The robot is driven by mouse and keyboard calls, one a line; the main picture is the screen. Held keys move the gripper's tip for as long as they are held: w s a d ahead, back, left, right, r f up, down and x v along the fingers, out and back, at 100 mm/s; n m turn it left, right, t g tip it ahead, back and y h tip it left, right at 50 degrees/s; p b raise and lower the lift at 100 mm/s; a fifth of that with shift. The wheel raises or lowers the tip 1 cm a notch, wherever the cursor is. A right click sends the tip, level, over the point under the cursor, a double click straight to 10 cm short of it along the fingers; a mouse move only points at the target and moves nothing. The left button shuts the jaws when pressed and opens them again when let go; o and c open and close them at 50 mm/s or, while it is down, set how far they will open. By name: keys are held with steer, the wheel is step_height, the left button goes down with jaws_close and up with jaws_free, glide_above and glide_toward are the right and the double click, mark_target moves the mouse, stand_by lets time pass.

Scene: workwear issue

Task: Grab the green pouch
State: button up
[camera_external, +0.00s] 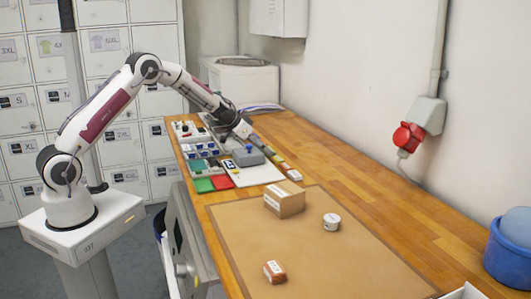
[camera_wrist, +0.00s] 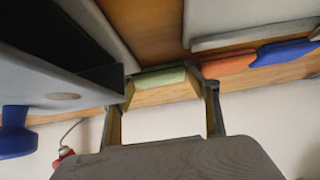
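A green pouch (camera_wrist: 160,77) shows in the wrist view, between the tips of my gripper (camera_wrist: 162,88). The two fingers stand wide apart, one near each end of the pouch. I cannot tell whether they touch it. In the camera_external view my gripper (camera_external: 241,130) is low over the far part of the wooden table, among small goods. The pouch cannot be made out there.
In the wrist view an orange item (camera_wrist: 228,64) and a blue item (camera_wrist: 285,50) lie in line with the pouch.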

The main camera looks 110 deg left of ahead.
steer(key=c, duration=0.5)
steer(key=shift+r, duration=0.15)
steer(key=shift+r, duration=4.85)
